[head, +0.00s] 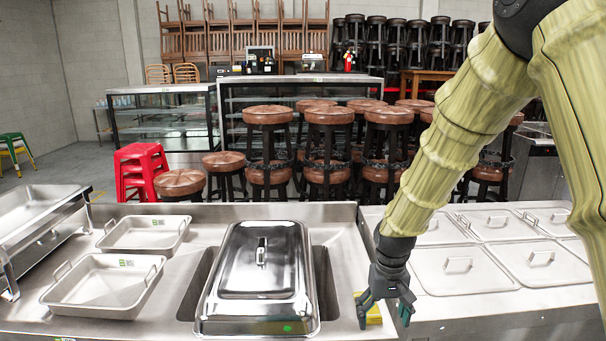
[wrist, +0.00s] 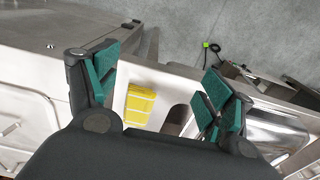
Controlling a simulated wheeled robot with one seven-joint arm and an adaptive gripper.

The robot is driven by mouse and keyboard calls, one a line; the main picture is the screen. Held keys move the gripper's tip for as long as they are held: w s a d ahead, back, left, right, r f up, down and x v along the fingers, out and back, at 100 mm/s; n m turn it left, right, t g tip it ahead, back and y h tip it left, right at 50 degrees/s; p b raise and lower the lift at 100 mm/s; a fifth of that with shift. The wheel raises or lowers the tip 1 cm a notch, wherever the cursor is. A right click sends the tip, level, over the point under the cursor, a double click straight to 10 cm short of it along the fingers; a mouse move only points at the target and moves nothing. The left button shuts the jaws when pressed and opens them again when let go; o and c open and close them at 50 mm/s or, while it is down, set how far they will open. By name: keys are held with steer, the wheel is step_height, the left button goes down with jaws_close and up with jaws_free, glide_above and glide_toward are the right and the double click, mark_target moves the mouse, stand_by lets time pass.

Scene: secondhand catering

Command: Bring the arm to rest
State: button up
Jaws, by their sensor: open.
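My gripper (head: 388,308) hangs from my arm at the right of the head view, pointing down over the right end of the steel sink counter. In the wrist view its two green-padded fingers (wrist: 158,92) are spread apart with nothing between them. A yellow block (head: 372,309), perhaps a sponge, lies on the counter just behind and below the gripper. It also shows in the wrist view (wrist: 141,103), below the gap between the fingers. The gripper hides part of it in the head view, and I cannot see contact.
A lidded steel chafing dish (head: 262,270) sits over the basin left of my gripper. Two shallow trays (head: 105,284) lie further left. A counter with lidded pans (head: 465,268) stands to the right. Stacked stools (head: 328,150) and a glass display case (head: 165,118) are behind.

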steer(key=s+d+f, duration=0.1)
steer(key=s+f, duration=0.6)
steer(key=f, duration=0.6)
steer(key=s+d+f, duration=0.1)
steer(key=s+f, duration=0.6)
steer(key=f, duration=0.5)
steer(key=s+d+f, duration=0.1)
steer(key=s+f, duration=0.4)
steer(key=s, duration=0.5)
steer(key=s+f+m+b, duration=0.1)
steer(key=s+f, duration=0.5)
steer(key=s, duration=0.5)
steer(key=shift+s+d, duration=0.3)
steer(key=shift+d, duration=0.1)
steer(key=shift+r, duration=0.1)
